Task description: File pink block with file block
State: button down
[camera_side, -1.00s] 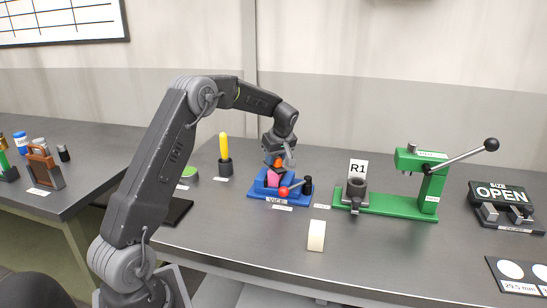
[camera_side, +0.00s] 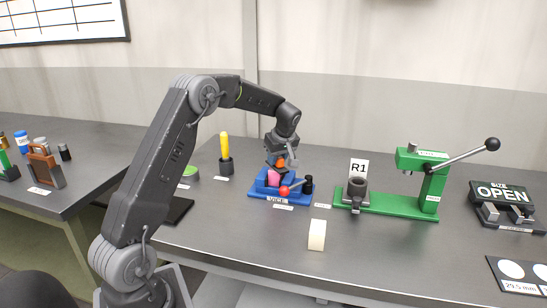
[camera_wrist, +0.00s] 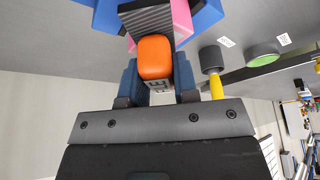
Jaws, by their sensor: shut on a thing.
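The pink block (camera_side: 272,178) sits in the blue vice (camera_side: 262,193) on the bench, with part of it hidden. The file block has an orange handle (camera_side: 281,163) and a dark ridged file face, clearest in the wrist view (camera_wrist: 150,20). My gripper (camera_wrist: 156,78) is shut on the orange handle, with one finger on each side. The file lies over the pink block, which shows beside it in the wrist view (camera_wrist: 181,20). I cannot tell whether the two touch.
The red-knobbed vice lever (camera_side: 284,190) is close by. Right of the vice stands a green press (camera_side: 385,204) with a long lever. A yellow-handled tool (camera_side: 224,148) stands in a dark holder to the left.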

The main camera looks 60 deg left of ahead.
jog(key=shift+w+d, duration=0.65)
jog(key=shift+r, duration=4.15)
